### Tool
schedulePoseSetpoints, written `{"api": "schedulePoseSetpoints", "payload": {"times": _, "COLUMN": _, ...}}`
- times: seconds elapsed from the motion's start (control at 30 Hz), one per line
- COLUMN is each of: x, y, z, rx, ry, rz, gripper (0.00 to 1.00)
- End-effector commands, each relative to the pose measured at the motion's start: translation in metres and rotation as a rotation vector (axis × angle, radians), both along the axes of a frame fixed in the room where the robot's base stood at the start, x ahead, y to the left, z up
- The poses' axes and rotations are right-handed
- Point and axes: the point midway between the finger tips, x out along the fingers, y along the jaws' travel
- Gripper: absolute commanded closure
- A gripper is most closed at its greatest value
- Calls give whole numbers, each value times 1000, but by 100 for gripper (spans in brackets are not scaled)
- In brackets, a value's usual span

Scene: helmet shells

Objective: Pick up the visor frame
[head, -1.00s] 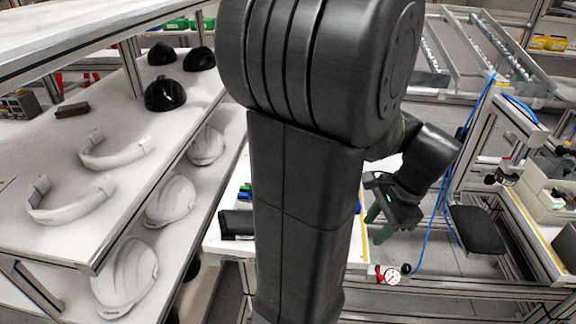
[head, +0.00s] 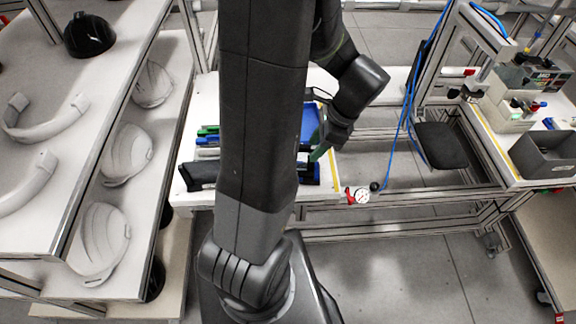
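Two white curved bands that look like visor frames lie on the upper left shelf in the head view. The farther visor frame (head: 48,131) is an open arc with raised end tabs. The nearer visor frame (head: 22,194) is cut by the left picture edge. My gripper (head: 319,152) hangs over the right part of the white table, far to the right of both frames and apart from them. A green fingertip shows, but the arm and the viewing angle hide whether the fingers are open or shut.
A black shell (head: 90,34) sits behind the frames. White helmet shells (head: 127,155) lie on the shelf below. The white table (head: 205,104) holds blue, green and black items. A blue cable (head: 408,100), a dial gauge (head: 360,195) and a grey bin (head: 548,155) are at right.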

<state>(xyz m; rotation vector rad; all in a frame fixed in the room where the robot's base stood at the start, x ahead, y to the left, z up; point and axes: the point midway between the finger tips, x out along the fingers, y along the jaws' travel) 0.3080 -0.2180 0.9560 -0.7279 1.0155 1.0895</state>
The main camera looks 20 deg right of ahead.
Motion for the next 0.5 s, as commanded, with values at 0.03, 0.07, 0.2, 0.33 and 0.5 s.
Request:
{"api": "schedulePoseSetpoints", "payload": {"times": 0.03, "x": 0, "y": 1, "z": -3, "rx": 2, "ry": 1, "rz": 1, "gripper": 60}}
{"api": "schedulePoseSetpoints", "payload": {"times": 0.07, "x": 1, "y": 2, "z": -5, "rx": 3, "ry": 2, "rz": 1, "gripper": 60}}
{"api": "schedulePoseSetpoints", "payload": {"times": 0.2, "x": 4, "y": 8, "z": -22, "rx": 3, "ry": 3, "rz": 1, "gripper": 60}}
{"api": "schedulePoseSetpoints", "payload": {"times": 0.33, "x": 6, "y": 14, "z": -39, "rx": 3, "ry": 3, "rz": 2, "gripper": 60}}
{"api": "schedulePoseSetpoints", "payload": {"times": 0.5, "x": 8, "y": 17, "z": -48, "rx": -1, "ry": 1, "rz": 0, "gripper": 60}}
